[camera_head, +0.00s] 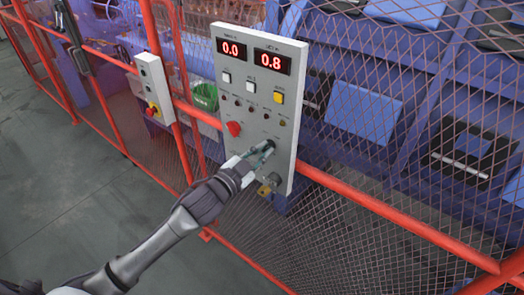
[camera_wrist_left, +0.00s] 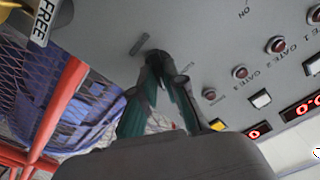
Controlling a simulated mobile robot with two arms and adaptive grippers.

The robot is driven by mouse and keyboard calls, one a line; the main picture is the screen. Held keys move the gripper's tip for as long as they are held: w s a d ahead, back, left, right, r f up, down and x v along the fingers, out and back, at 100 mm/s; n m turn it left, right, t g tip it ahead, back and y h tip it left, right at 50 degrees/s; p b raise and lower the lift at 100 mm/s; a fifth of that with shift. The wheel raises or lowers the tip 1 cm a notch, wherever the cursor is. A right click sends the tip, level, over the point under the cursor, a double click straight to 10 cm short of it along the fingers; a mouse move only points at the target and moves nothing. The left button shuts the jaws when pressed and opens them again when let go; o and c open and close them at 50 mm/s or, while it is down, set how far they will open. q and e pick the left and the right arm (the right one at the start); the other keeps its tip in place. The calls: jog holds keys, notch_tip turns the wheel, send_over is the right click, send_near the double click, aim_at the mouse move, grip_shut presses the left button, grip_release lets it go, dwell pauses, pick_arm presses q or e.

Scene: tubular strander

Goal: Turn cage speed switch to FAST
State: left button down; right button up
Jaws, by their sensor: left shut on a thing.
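The grey control panel (camera_head: 245,95) stands on the red-framed mesh fence. My left gripper (camera_head: 264,150) reaches to its lower part. In the left wrist view its fingertips (camera_wrist_left: 158,62) are shut on a small dark switch knob (camera_wrist_left: 153,53) on the panel face. The fingers hide most of this knob, and I cannot read which position it points to. A short dark bar mark (camera_wrist_left: 140,44) shows beside it. My right gripper is in neither view.
The panel has two red displays (camera_head: 252,56) reading 0.0 and 0.8, a red knob (camera_head: 234,129), a yellow button (camera_head: 278,97) and several lamps. A smaller box (camera_head: 154,88) stands left. Red rails (camera_head: 390,214) border the panel.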

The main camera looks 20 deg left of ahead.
pick_arm(q)
jog(key=c, duration=1.2)
grip_release()
jog(key=shift+s, duration=0.1)
jog(key=v, duration=1.1)
jog(key=shift+s+a+r, duration=0.1)
jog(key=shift+s, duration=0.3)
